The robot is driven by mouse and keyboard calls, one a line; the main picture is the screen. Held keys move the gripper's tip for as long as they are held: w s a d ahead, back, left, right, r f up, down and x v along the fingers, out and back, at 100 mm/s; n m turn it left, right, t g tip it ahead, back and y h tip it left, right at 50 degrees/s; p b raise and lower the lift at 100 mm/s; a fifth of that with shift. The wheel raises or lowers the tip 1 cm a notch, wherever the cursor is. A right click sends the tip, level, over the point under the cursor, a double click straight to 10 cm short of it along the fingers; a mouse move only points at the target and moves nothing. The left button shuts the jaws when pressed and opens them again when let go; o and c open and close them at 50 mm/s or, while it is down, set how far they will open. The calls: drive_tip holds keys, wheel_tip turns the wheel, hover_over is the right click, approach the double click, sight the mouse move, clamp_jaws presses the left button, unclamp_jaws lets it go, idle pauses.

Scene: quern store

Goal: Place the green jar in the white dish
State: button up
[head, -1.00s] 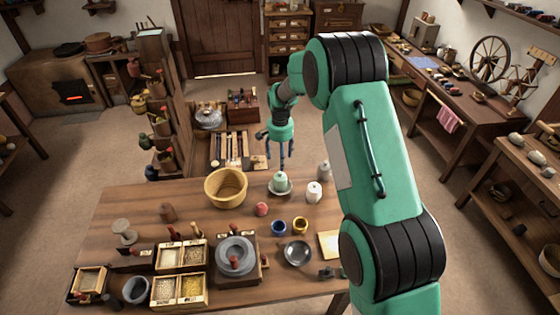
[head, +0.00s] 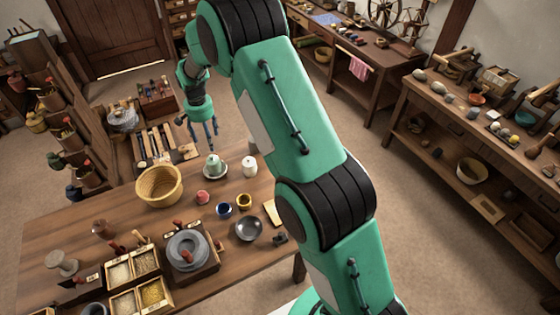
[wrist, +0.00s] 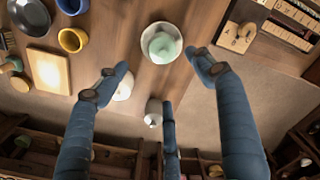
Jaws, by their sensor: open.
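The green jar (head: 212,160) stands upright in the white dish (head: 216,176), near the far edge of the wooden table. In the wrist view, I look down on the green jar (wrist: 162,47) inside the rim of the white dish (wrist: 178,36). My gripper (head: 203,146) is above and behind the dish, near the table's far edge. Its fingers are spread and empty, and none appears to touch the jar. In the wrist view, my gripper (wrist: 158,75) has its fingertips apart, with the jar beyond them.
A white lidded pot (head: 249,166) stands right of the dish, and a grey pot (wrist: 153,113) is nearby. A wide yellow basket (head: 160,186) is to the left. A red ball-like thing (head: 203,197), blue cup (head: 224,209) and yellow cup (head: 244,202) are in front.

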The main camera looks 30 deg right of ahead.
drive_tip(key=s+d+r+n+t, duration=0.1)
drive_tip(key=s+d+r, duration=0.1)
drive_tip(key=s+r, duration=1.05)
drive_tip(key=s+d+r+n+t, duration=0.25)
drive_tip(key=s+r, duration=0.75)
drive_tip(key=r, duration=0.6)
drive_tip(key=s+d+r+n+t, duration=0.1)
drive_tip(key=s+r, duration=0.1)
drive_tip(key=s, duration=1.2)
drive_tip(key=s+d+r+n+t, duration=0.1)
drive_tip(key=s+d+r, duration=0.1)
drive_tip(key=s, duration=1.2)
drive_tip(key=shift+s, duration=0.25)
